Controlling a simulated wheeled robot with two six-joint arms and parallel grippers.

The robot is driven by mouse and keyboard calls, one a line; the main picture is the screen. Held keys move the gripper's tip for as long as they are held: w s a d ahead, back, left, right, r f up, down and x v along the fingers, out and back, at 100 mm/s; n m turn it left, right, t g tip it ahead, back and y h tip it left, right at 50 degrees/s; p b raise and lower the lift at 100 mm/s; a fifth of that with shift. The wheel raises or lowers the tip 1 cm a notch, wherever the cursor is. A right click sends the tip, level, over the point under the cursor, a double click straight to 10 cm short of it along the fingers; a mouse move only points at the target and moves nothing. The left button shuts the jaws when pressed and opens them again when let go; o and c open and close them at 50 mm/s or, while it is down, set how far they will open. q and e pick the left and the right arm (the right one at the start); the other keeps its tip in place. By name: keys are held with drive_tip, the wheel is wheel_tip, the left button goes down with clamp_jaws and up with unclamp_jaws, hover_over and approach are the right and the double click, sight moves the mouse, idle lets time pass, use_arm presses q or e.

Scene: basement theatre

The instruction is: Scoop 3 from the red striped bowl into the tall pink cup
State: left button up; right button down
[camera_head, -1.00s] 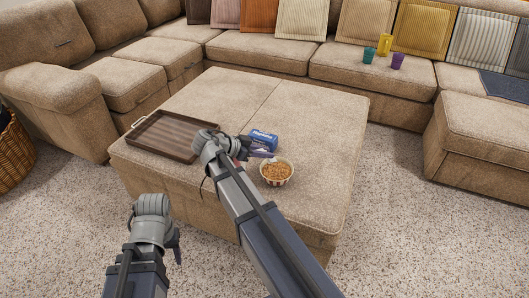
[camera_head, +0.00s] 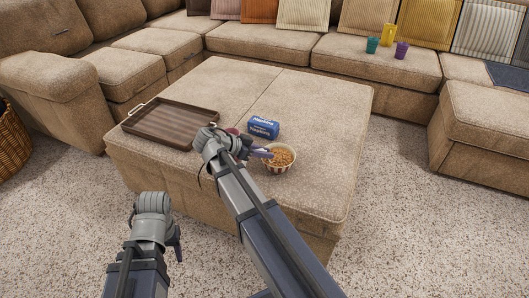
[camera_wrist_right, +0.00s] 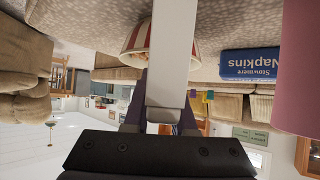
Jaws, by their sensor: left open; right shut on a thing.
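The red striped bowl (camera_head: 279,167), full of small orange-brown pieces, stands on the ottoman. Its red and white side shows upside down in the right wrist view (camera_wrist_right: 134,40). My right gripper (camera_head: 260,153) is just left of the bowl's rim. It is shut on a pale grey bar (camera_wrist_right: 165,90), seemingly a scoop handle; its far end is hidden. A pink surface at the right edge of the wrist view, likely the tall pink cup (camera_wrist_right: 300,70), shows as a small reddish bit behind my gripper (camera_head: 233,131). My left gripper (camera_head: 177,246) hangs open, low in front of the ottoman.
A blue napkin box (camera_head: 263,128) lies behind the bowl. A brown tray (camera_head: 172,129) lies on the ottoman's left. Teal, yellow and purple cups (camera_head: 402,49) stand on the sofa. The ottoman's right part (camera_head: 325,120) is clear.

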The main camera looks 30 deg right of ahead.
sight(274, 161)
drive_tip(key=shift+f+b, duration=0.3)
drive_tip(key=shift+f, duration=0.15)
drive_tip(key=d+b, duration=0.1)
drive_tip(key=d+h+b, duration=0.1)
drive_tip(key=b, duration=0.1)
drive_tip(key=shift+d+f+h, duration=0.3)
drive_tip(key=shift+d+f, duration=0.05)
drive_tip(key=shift+f, duration=0.05)
drive_tip(key=shift+d+h+b, duration=0.5)
drive_tip(key=shift+b, duration=0.5)
drive_tip(key=shift+w+r+p, duration=0.1)
drive_tip(key=shift+r+p, duration=0.25)
drive_tip(key=shift+r, duration=0.1)
drive_tip(key=shift+a+r+p, duration=0.35)
drive_tip(key=shift+r+p, duration=0.3)
drive_tip(key=shift+a+r+p, duration=0.4)
drive_tip(key=shift+r+p, duration=0.2)
drive_tip(key=shift+r, duration=0.1)
drive_tip(key=shift+a+r+p, duration=0.35)
drive_tip(key=shift+r+p, duration=0.3)
drive_tip(key=shift+a+r+p, duration=0.25)
drive_tip(key=shift+r+p, duration=0.75)
drive_tip(key=shift+a+r+p, duration=0.2)
drive_tip(key=shift+r+p, duration=0.8)
drive_tip(key=shift+r, duration=0.1)
